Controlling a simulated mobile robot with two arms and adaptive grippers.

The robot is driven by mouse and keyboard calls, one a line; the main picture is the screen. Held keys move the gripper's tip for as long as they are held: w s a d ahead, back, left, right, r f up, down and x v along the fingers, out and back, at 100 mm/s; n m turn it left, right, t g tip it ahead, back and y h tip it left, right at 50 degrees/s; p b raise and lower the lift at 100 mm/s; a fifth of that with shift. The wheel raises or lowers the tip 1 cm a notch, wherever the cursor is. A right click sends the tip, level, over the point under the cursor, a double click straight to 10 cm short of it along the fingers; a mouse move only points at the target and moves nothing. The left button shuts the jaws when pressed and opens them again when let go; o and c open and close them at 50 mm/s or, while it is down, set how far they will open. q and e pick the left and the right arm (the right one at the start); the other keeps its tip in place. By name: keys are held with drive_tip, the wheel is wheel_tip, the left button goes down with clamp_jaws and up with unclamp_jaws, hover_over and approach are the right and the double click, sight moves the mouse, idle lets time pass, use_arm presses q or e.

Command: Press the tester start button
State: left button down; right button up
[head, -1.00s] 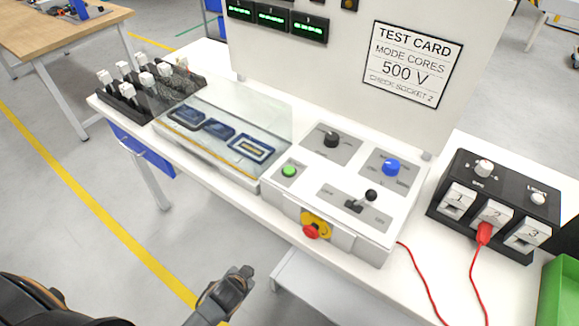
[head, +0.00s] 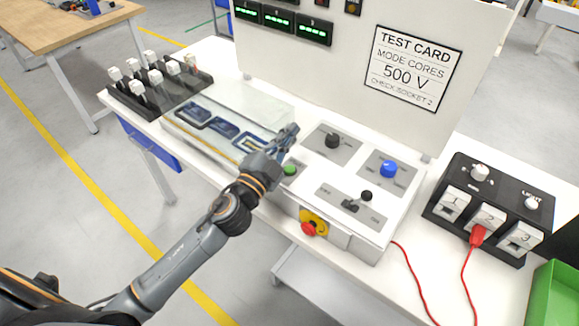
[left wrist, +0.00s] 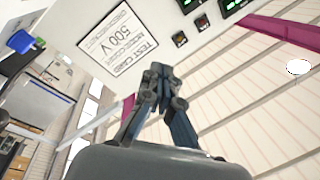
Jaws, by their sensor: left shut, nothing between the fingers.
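The green start button (head: 290,170) sits on a grey plate at the left of the white tester panel (head: 322,188). My left gripper (head: 290,133) is shut and empty. In the head view it appears just above and left of the button, over the edge between the panel and the clear-covered tray (head: 235,105). Its height above the panel is hard to tell. In the left wrist view the closed fingers (left wrist: 158,72) point toward the upright board with the test card (left wrist: 118,42); the button does not show there. My right gripper is not in view.
The panel also has a black knob (head: 332,140), a blue knob (head: 388,169), a black lever (head: 366,196) and a red emergency knob (head: 308,228) on its front. A black socket box (head: 447,237) with a red plug (head: 477,235) stands right. Connectors stand on a black rack (head: 196,86) at left.

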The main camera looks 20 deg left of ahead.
use_arm(q)
drive_tip(key=d+r+m+g+h, duration=0.2)
drive_tip(key=d+r+m+h, duration=0.4)
drive_tip(key=m+h, duration=0.25)
drive_tip(key=m+g+y, duration=0.7)
drive_tip(key=m+g, duration=0.3)
drive_tip(key=m, duration=0.3)
hover_over(287, 169)
wheel_tip(287, 169, down, 8)
drive_tip(key=shift+r+p, duration=0.2)
drive_tip(key=shift+p, duration=0.25)
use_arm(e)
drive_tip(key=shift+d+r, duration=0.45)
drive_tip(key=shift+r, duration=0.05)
